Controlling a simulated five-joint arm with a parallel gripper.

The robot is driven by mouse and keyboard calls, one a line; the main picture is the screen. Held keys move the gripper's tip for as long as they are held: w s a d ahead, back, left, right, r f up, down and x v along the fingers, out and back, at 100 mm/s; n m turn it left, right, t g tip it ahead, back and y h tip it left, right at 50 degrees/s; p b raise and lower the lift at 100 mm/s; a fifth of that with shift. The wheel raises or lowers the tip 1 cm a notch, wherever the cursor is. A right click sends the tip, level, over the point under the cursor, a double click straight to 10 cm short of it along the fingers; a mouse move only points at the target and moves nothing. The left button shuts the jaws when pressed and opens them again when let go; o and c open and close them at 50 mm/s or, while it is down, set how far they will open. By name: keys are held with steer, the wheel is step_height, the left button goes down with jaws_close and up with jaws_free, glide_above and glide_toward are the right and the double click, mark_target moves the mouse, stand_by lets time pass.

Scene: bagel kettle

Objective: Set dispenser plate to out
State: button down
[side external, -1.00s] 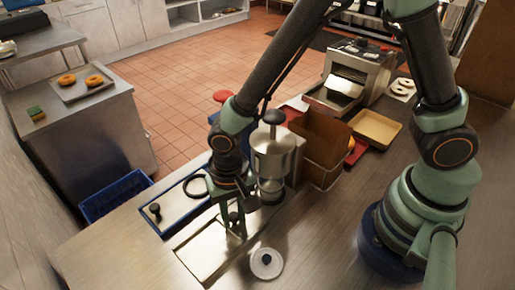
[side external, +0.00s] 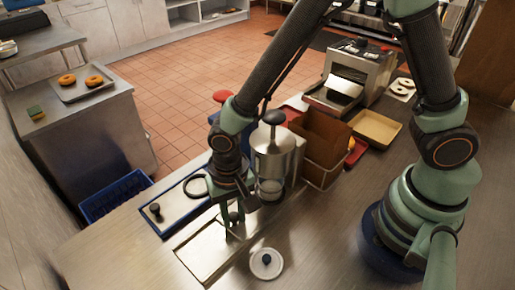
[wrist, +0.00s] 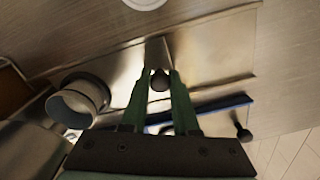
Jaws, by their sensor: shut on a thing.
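My gripper (wrist: 158,82) is shut on a dark round knob (wrist: 159,80) in the wrist view. A narrow bright metal strip (wrist: 157,50) shows just beyond the knob; I take it to be part of the dispenser plate, but how they join is hidden. In the side view my gripper (side external: 234,218) is low over the shiny recessed metal panel (side external: 205,252), in front of the steel dispenser (side external: 273,155) with its black top knob. The dispenser's round mouth (wrist: 80,103) shows left of my fingers in the wrist view.
A blue-edged panel with a dark knob (side external: 155,210) lies left of my gripper. A white lid (side external: 266,263) lies in front. A brown box (side external: 320,145) and a tan tray (side external: 376,130) stand to the right.

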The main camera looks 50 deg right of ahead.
stand_by(0.4)
steer(key=a, duration=1.1)
steer(key=shift+a, duration=0.1)
steer(key=c, duration=0.7)
jaws_free()
step_height(320, 180, up, 12)
steer(key=shift+r, duration=0.1)
